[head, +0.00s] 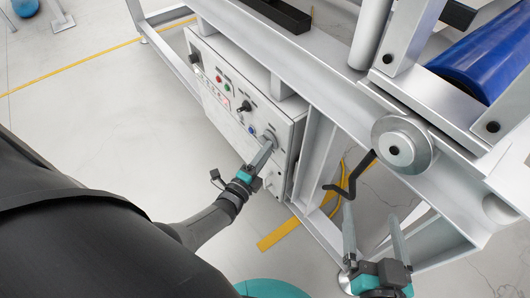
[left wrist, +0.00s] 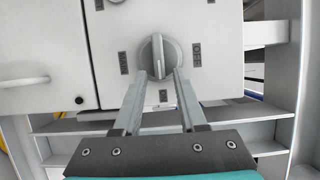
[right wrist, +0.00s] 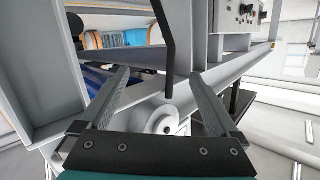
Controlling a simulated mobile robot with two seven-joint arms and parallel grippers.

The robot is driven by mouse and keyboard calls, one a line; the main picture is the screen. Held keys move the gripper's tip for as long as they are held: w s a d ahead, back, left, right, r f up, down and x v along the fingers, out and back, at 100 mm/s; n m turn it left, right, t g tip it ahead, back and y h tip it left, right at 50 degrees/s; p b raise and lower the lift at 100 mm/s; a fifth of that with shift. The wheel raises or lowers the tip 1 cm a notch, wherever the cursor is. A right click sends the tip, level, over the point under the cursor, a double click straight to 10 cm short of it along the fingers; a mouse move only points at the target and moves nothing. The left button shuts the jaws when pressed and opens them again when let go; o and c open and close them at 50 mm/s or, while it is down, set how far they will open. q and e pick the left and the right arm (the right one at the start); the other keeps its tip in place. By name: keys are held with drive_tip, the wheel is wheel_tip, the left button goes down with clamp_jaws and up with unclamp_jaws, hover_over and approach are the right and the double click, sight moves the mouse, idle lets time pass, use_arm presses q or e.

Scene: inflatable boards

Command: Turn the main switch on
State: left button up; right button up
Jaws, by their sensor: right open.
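The main switch is a grey rotary knob (left wrist: 158,52) with a raised handle on the white control panel (head: 225,85). In the left wrist view its handle stands upright, with a label reading OFF on its right and other labels, hard to read, to the left and below. My left gripper (head: 270,143) is at the knob, and its fingertips (left wrist: 164,74) are drawn fairly close together at either side of the handle's lower part. Whether they press on it I cannot tell. My right gripper (head: 371,215) is open and empty, below a round metal hub.
A black crank handle (head: 350,180) and the round hub (head: 402,146) are close to my right gripper. The panel also has coloured buttons and a black selector (head: 244,106). A blue roller (head: 485,60) lies on the frame at right. The floor to the left is mostly clear.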

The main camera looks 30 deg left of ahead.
use_arm(q)
drive_tip(key=shift+o, duration=0.2)
drive_tip(key=shift+s, duration=0.1)
drive_tip(key=s+p, duration=0.3)
drive_tip(key=s, duration=1.2)
drive_tip(key=shift+p, duration=0.3)
use_arm(e)
drive_tip(key=s+d+f+g+h, duration=0.1)
drive_tip(key=d+f+g+h, duration=0.1)
drive_tip(key=d+g, duration=0.4)
drive_tip(key=shift+s+f+g+h, duration=0.2)
drive_tip(key=shift+s+g+h, duration=0.1)
drive_tip(key=shift+h, duration=0.3)
